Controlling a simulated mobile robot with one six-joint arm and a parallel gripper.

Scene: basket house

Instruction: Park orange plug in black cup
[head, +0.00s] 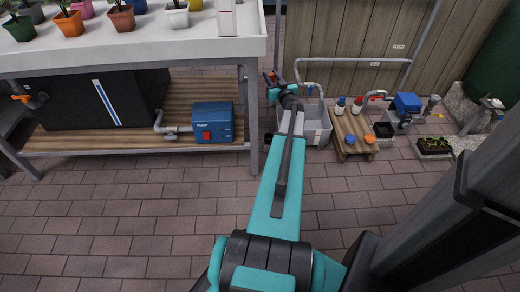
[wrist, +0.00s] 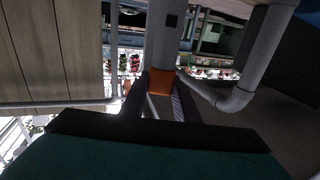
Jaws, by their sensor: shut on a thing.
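My gripper (head: 271,78) is at the far end of my outstretched arm, above and left of the grey crate in the head view. In the wrist view my gripper (wrist: 160,97) is shut on the orange plug (wrist: 161,80), which sits between the dark fingertips. In the head view the plug is too small to make out clearly. A black, square-looking cup (head: 384,130) stands right of the low wooden pallet, well to the right of my gripper. Its inside is dark and I cannot tell what is in it.
The grey crate (head: 318,128) stands on the paving beside the wooden pallet (head: 352,124), which carries bottles and blue and orange discs. A grey pipe rail (head: 350,60) runs behind. The potting bench (head: 130,45) is at left. Open paving (head: 130,220) lies in front.

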